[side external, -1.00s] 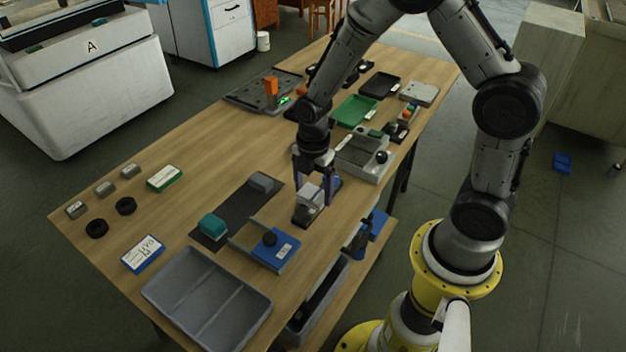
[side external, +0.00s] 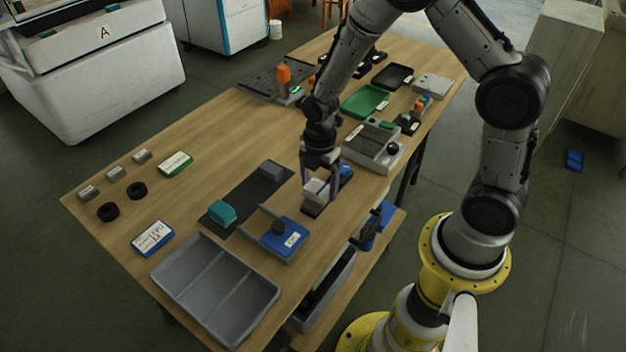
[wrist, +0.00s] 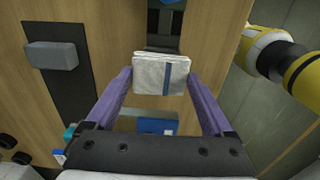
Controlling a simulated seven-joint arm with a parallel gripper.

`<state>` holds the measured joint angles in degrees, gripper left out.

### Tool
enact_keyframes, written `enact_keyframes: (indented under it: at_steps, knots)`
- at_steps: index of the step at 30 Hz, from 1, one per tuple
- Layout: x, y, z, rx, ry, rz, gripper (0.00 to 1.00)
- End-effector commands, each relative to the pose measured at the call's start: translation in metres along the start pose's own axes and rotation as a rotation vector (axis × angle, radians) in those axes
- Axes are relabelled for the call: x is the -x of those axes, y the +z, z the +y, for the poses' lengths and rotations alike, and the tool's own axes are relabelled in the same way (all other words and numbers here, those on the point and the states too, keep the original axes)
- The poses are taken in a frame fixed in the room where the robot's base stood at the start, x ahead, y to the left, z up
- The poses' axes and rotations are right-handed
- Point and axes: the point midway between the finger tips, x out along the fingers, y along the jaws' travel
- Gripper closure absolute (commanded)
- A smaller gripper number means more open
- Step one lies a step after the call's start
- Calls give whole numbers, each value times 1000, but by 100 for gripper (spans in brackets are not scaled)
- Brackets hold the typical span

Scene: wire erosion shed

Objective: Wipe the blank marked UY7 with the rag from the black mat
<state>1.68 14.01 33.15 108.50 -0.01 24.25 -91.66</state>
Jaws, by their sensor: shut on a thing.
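My gripper (side external: 320,184) is shut on a folded whitish cloth-like pad with a dark blue stripe, the rag (wrist: 160,74); it also shows in the side view (side external: 316,189). The pad is above or on a small dark base near the table's right edge; contact is unclear. The long black mat (side external: 245,194) lies left of my gripper, with a teal lump (side external: 221,212) and a grey block (side external: 271,170) on it. Small labelled grey blocks (side external: 88,191), (side external: 116,174), (side external: 141,156) stand at the far left. I cannot read their marks, so UY7 is not identifiable.
A blue labelled block with a dark knob (side external: 283,239) and a grey divided tray (side external: 215,290) stand in front. A grey fixture (side external: 372,148) and green tray (side external: 364,101) lie behind my gripper. Black rings (side external: 108,211) lie left. Bare wood surrounds the mat's left side.

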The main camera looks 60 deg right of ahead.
Motion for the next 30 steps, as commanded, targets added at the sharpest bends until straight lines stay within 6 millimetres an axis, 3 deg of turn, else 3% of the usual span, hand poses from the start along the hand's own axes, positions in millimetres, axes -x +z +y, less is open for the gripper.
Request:
enact_keyframes:
  at_steps: [3,5,7,30]
  knots:
    - [0,0,-13,0,-4,0,66]
    - [4,0,-11,0,-1,0,66]
    - [22,0,-10,0,5,0,66]
    - [81,0,-11,0,0,0,66]
